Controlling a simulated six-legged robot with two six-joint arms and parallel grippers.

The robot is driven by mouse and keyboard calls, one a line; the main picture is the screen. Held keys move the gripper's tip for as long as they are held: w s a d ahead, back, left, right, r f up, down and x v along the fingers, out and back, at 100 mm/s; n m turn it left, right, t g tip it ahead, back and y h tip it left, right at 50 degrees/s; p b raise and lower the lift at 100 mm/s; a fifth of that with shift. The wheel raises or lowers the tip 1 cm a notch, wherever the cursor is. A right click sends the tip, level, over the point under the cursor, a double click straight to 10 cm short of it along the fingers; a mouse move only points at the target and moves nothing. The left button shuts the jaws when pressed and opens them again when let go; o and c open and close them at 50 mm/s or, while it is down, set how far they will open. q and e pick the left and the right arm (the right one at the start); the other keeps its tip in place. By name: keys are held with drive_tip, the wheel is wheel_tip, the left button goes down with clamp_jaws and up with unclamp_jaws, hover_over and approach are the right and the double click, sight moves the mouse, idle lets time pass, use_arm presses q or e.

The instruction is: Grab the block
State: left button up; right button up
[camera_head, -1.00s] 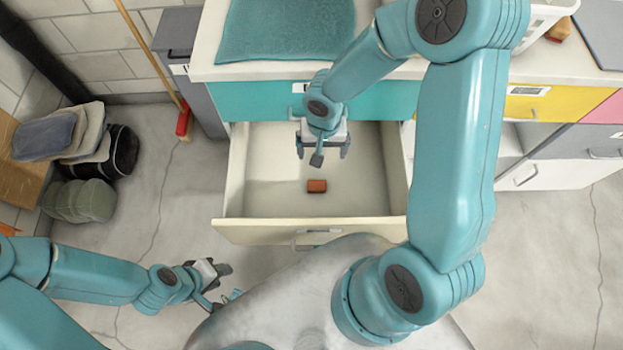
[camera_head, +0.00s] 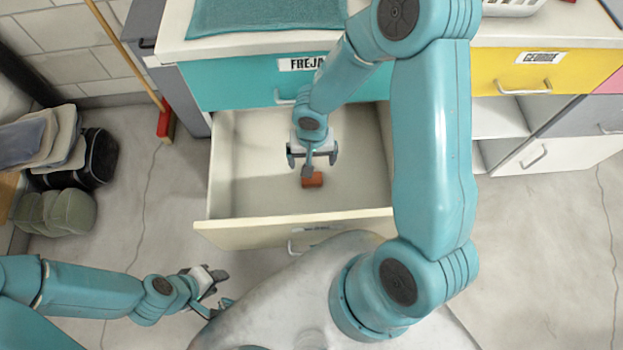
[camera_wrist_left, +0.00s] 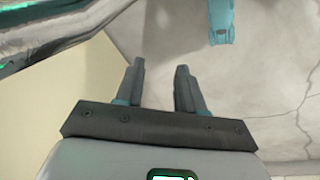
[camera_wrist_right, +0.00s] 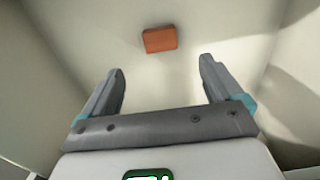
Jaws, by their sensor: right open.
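The block (camera_head: 312,180) is a small orange-brown brick lying on the floor of an open cream drawer (camera_head: 240,232). It also shows in the right wrist view (camera_wrist_right: 160,39), ahead of the fingertips and between their lines. My right gripper (camera_head: 312,160) is over the drawer, open and empty, just above and behind the block in the head view. Its fingers show apart in the right wrist view (camera_wrist_right: 158,72). My left gripper (camera_head: 222,288) is low at the left, outside the drawer, in front of it. Its fingers are apart and empty in the left wrist view (camera_wrist_left: 160,66).
The drawer walls surround my right gripper. A teal drawer front (camera_head: 240,86) labelled FREJA is above, under a counter with a teal cloth (camera_head: 265,14). A yellow drawer (camera_head: 545,72) is at the right. A broom (camera_head: 165,122) and bags (camera_head: 60,210) stand left. The floor at right is clear.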

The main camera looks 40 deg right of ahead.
sight(312, 180)
wheel_tip(312, 180, down, 11)
drive_tip(key=b, duration=0.3)
drive_tip(key=shift+w, duration=0.1)
drive_tip(key=shift+c, duration=0.3)
drive_tip(key=c, duration=1.1)
drive_tip(key=shift+r, duration=0.15)
